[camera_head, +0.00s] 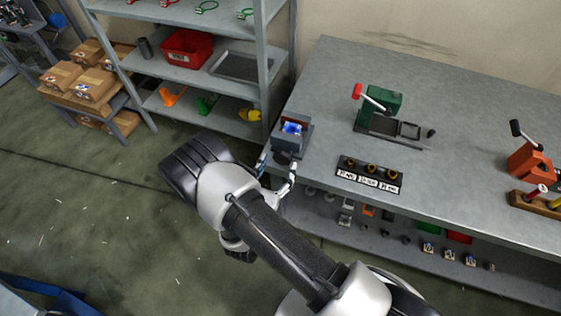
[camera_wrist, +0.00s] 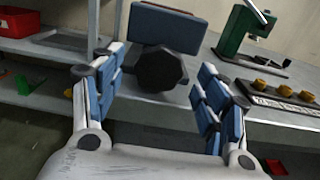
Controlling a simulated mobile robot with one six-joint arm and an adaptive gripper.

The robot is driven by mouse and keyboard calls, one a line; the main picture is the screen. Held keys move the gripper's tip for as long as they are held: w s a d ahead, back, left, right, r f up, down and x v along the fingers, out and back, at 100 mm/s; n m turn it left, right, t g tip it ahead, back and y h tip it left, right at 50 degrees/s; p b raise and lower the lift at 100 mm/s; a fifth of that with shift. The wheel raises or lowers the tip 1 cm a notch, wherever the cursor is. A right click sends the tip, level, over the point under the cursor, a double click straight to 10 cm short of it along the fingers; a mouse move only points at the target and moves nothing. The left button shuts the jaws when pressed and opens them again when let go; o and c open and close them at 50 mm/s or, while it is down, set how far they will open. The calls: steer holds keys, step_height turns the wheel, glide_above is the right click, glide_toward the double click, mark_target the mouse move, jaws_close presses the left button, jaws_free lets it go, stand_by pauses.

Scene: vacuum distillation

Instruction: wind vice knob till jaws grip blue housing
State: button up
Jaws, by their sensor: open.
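The vice (camera_head: 291,135) stands at the left end of the grey workbench, with the blue housing (camera_head: 292,127) seated between its jaws. In the wrist view the vice body (camera_wrist: 165,27) shows as a blue-grey block, and its dark faceted knob (camera_wrist: 162,68) faces me. In the head view the knob (camera_head: 283,157) is small and partly hidden. My gripper (camera_head: 277,171) is at the bench's front edge, in front of the vice. In the wrist view my gripper (camera_wrist: 160,98) is open, its blue-padded fingers to either side of the knob and apart from it. The housing cannot be made out there.
A green press (camera_head: 380,103) with a red-tipped lever stands further right on the workbench (camera_head: 450,85). A black rack (camera_head: 369,174) with several brass pieces lies in front of it. An orange lever tool (camera_head: 530,160) is at the right. Metal shelves (camera_head: 190,72) stand left of the bench.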

mark_target(282, 158)
steer(key=shift+x, duration=1.4)
steer(key=shift+c, duration=0.3)
steer(key=c, duration=1)
steer(key=shift+m+b, duration=0.6)
steer(key=shift+m, duration=1)
